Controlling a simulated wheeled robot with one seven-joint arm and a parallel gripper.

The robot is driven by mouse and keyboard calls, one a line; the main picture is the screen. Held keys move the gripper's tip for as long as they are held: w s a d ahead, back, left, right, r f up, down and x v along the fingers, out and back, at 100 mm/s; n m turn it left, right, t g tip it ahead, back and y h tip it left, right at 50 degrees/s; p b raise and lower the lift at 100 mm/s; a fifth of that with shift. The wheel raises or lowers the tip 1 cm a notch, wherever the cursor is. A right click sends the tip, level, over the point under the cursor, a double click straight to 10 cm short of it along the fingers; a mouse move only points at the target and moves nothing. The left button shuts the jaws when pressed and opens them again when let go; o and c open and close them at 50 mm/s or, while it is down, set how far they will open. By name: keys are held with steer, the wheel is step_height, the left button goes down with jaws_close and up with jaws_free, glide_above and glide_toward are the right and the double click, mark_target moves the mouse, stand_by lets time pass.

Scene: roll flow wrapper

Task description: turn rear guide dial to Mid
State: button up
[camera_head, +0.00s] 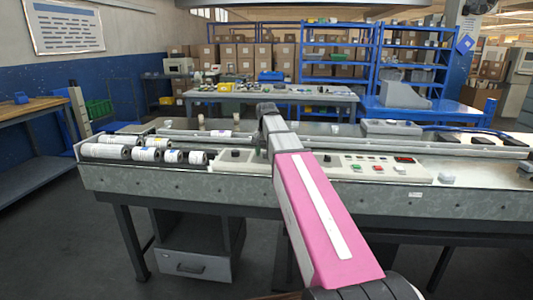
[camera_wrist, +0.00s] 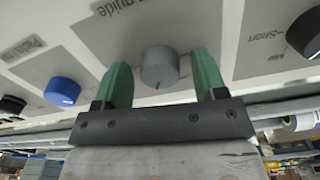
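In the wrist view, a round grey dial (camera_wrist: 160,67) sits on a light panel next to lettering whose readable part is "guide"; the word before it is cut off. A short dark mark shows on the dial's near edge; its setting cannot be read. My gripper (camera_wrist: 161,62) has two green fingers, one on each side of the dial, with gaps between fingers and dial. In the head view my arm reaches over the machine bench (camera_head: 140,178), and its end hides the dial there.
A dark knob (camera_wrist: 304,34) near a "Short" label is at right. White rolls (camera_head: 105,151) lie at the bench's left. A control panel (camera_head: 375,166) with buttons lies right of my arm.

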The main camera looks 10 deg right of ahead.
steer(key=shift+r, duration=0.1)
step_height(320, 180, up, 11)
steer(key=shift+f, duration=0.2)
stand_by(0.5)
